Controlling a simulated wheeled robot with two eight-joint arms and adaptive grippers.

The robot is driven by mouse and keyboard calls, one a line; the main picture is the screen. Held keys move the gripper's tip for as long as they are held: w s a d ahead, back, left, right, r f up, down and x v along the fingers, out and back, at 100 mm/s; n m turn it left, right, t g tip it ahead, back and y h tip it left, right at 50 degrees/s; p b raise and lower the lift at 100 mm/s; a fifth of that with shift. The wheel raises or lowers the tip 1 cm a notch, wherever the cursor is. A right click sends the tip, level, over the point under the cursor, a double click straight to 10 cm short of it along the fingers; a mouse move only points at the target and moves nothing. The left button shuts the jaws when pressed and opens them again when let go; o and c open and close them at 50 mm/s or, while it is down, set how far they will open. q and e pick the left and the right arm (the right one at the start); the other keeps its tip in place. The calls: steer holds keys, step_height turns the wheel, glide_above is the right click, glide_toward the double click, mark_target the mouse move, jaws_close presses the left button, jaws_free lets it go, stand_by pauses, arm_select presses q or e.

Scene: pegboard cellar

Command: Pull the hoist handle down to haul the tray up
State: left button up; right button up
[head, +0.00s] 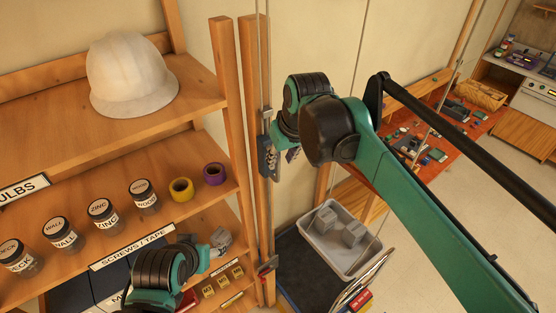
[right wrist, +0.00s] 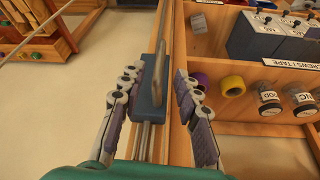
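The hoist handle is a blue block (head: 268,158) with a grip bar, on a rail along the wooden post. In the right wrist view the blue handle block (right wrist: 150,90) lies between the two fingers of my right gripper (right wrist: 155,88), with visible gaps beside it. That gripper is open and not closed on it. In the head view my right gripper (head: 285,150) is at the handle, partly hidden by its own wrist. The grey tray (head: 312,247) sits low right of the post and holds two grey blocks. My left arm's end is at the bottom; its fingers cannot be made out.
Wooden shelves on the left hold a white hard hat (head: 130,75), jars and yellow (head: 181,189) and purple (head: 214,174) tape rolls. A red piece (head: 268,267) is low on the post. A cluttered workbench (head: 440,135) stands behind my right arm. Open floor lies at right.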

mark_target(279, 165)
steer(key=x, duration=0.6)
steer(key=shift+w+f+p, duration=0.1)
steer(key=shift+f+p, duration=0.15)
steer(key=shift+p, duration=0.05)
jaws_close()
